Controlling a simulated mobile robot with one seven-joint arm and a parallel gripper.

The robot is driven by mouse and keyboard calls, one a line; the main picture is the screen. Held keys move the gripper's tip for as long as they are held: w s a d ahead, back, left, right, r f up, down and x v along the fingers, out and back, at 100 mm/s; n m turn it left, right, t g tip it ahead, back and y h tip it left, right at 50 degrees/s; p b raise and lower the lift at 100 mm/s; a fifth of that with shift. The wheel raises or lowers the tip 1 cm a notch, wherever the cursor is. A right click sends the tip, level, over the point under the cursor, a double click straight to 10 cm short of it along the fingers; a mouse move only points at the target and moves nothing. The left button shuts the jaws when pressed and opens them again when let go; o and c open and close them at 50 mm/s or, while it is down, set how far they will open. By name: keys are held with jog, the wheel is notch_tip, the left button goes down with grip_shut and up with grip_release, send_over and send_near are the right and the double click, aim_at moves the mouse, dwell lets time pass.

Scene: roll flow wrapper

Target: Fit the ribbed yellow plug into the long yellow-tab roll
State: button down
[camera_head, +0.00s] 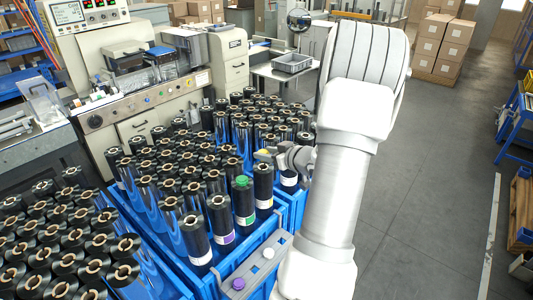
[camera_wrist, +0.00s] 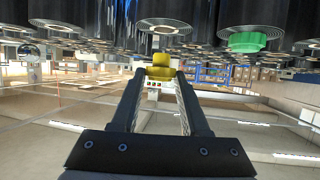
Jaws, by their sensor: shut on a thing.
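My gripper (camera_wrist: 160,72) is shut on the ribbed yellow plug (camera_wrist: 160,69). In the head view the yellow plug (camera_head: 264,154) shows at the tip of my gripper (camera_head: 270,155), above the tall dark roll with a yellow tab (camera_head: 264,203). That roll stands upright at the crate's near right corner. In the wrist view, which appears upside down, an open roll core (camera_wrist: 163,27) is close to the plug, with a visible gap. Whether the plug lines up with the yellow-tab roll's core cannot be told.
Beside it stands a roll with a green plug (camera_head: 243,182) seated on top, then purple-tab (camera_head: 222,218) and white-tab (camera_head: 199,240) rolls. A grey rack (camera_head: 254,269) holds a purple plug (camera_head: 238,284) and a white plug (camera_head: 268,252). Many dark rolls crowd the blue crates.

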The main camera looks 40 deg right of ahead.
aim_at(264, 152)
dwell(0.8)
jog(key=c, duration=0.7)
grip_release()
jog(key=shift+p+v, duration=0.85)
jog(key=shift+v, duration=4.65)
jog(key=shift+w, duration=0.1)
